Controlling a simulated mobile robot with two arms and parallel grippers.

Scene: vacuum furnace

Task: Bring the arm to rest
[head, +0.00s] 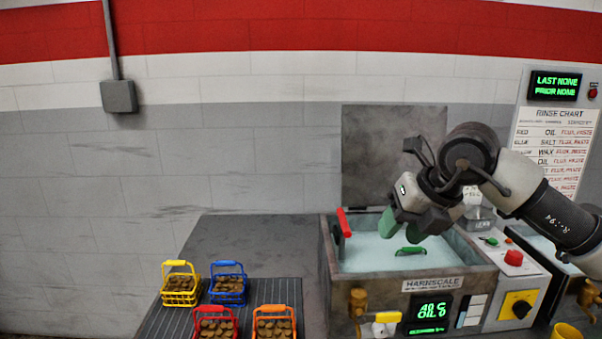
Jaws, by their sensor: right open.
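My right arm comes in from the right, and its gripper (411,222) hangs over the open tank (408,285). Its green-tipped fingers are spread apart with nothing seen between them. The tank holds pale liquid (370,255), and a green handle-like piece (411,251) shows at the liquid just below the gripper, apart from the fingers as far as I can tell. What lies under the liquid is hidden. My left gripper is not in view.
A raised lid (385,150) stands behind the tank, and a red handle (344,222) is at its left. Yellow (180,298), blue (228,300), red (214,336) and orange (274,336) baskets of brown pieces stand on the ribbed mat. A control panel (515,300) is at right.

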